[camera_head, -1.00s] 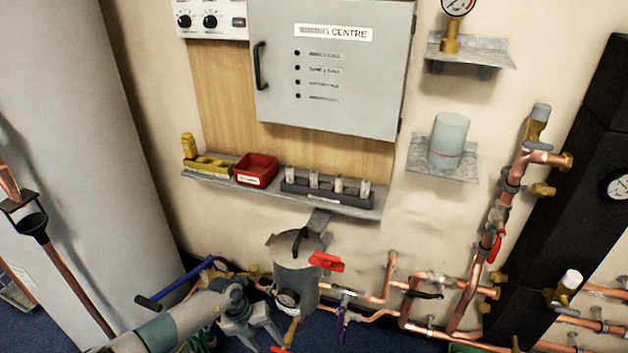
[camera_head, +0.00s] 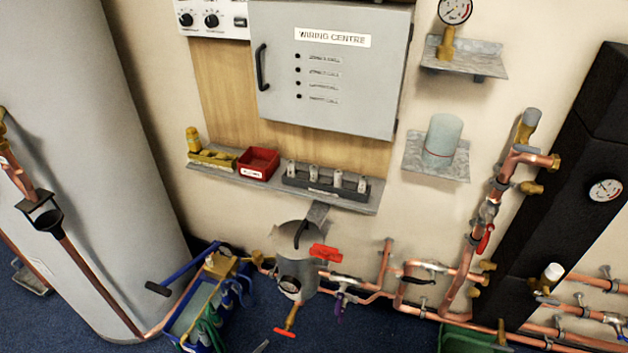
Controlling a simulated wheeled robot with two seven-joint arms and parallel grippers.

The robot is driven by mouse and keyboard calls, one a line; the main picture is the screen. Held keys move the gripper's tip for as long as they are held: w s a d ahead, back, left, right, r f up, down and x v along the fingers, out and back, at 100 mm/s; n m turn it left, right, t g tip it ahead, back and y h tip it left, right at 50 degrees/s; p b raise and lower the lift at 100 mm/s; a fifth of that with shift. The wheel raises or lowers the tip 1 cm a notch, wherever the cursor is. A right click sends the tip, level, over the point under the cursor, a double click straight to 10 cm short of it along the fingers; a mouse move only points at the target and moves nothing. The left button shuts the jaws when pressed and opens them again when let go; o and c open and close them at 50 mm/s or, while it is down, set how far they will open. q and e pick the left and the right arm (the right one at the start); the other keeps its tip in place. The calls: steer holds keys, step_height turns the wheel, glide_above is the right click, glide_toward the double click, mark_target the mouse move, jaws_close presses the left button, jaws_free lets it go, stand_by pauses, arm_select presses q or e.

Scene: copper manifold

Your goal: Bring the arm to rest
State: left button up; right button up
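Neither of my grippers can be made out in the head view now. A small grey sliver (camera_head: 262,347) shows at the bottom edge; I cannot tell what it belongs to. The grey metal pot (camera_head: 297,262) with a red lever (camera_head: 325,253) and a small gauge hangs low on the wall, with nothing of mine in front of it. A blue-handled tool caddy (camera_head: 208,300) with green and blue items stands on the floor to its left, in full view except its lower end.
Copper pipes (camera_head: 385,265) run along the lower wall. A shelf (camera_head: 227,174) carries a red bin (camera_head: 258,163) and a dark rack (camera_head: 325,184). A grey cylinder (camera_head: 110,180) stands at left, a black column (camera_head: 560,180) at right. Blue carpet (camera_head: 50,300) shows below.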

arm_select(q)
steer(key=s+a+f+n+g+y, duration=0.1)
steer(key=s+a+f+n+g, duration=0.1)
steer(key=s, duration=0.5)
steer(key=s+a+f+n+g+y+p, duration=0.1)
steer(key=s+a+f+n+g, duration=0.1)
steer(key=s, duration=0.5)
steer(key=s+a+f+n+g+y+p, duration=0.1)
steer(key=s+a+f+n, duration=0.1)
steer(key=s+f, duration=0.3)
steer(key=s+n, duration=0.1)
steer(key=s, duration=0.1)
steer(key=shift+s+a+f+n+g, duration=0.15)
steer(key=shift+s+a+n+g, duration=0.15)
steer(key=shift+s+a+g, duration=0.1)
arm_select(e)
steer(key=f, duration=0.1)
steer(key=s+f, duration=0.2)
steer(key=shift+d+f, duration=0.2)
steer(key=shift+d, duration=0.15)
